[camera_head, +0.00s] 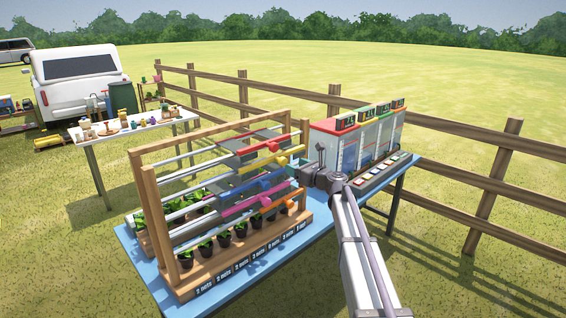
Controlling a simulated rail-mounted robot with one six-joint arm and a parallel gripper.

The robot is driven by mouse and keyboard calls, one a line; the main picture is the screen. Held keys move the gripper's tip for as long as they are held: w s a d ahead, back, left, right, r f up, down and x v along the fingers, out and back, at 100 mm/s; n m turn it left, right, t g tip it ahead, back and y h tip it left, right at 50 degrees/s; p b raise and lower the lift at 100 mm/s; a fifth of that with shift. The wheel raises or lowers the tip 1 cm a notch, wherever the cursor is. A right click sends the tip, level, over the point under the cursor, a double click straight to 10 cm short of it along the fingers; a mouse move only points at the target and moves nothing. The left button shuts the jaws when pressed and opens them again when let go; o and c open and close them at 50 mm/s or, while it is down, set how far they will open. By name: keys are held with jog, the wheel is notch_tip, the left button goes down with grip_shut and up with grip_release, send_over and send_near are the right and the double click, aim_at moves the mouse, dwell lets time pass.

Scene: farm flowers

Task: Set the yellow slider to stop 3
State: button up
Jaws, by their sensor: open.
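The yellow slider (262,163) sits on a rail of the wooden rack (191,122), toward the rack's right end. It is between a red slider (259,150) above and a blue slider (257,187) below, with a pink slider (240,207) lower still. My gripper (303,173) is at the rack's right end, close to the coloured sliders' right ends. It is open. Its fingertips are small and partly lost against the rack, so I cannot tell whether it touches a slider. Stop numbers on the yellow rail are not legible.
Potted plants (207,248) line the rack's base, with nut labels (250,257) in front, on a blue table (130,240). A coloured cabinet unit (350,140) stands behind my arm. A wooden fence (500,150) runs behind. A side table (90,150) is at left.

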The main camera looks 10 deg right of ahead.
aim_at(284, 162)
jog(key=x, duration=0.7)
jog(key=shift+w+a, duration=0.1)
jog(key=shift+a, duration=0.05)
jog(key=shift+c, duration=0.3)
grip_shut()
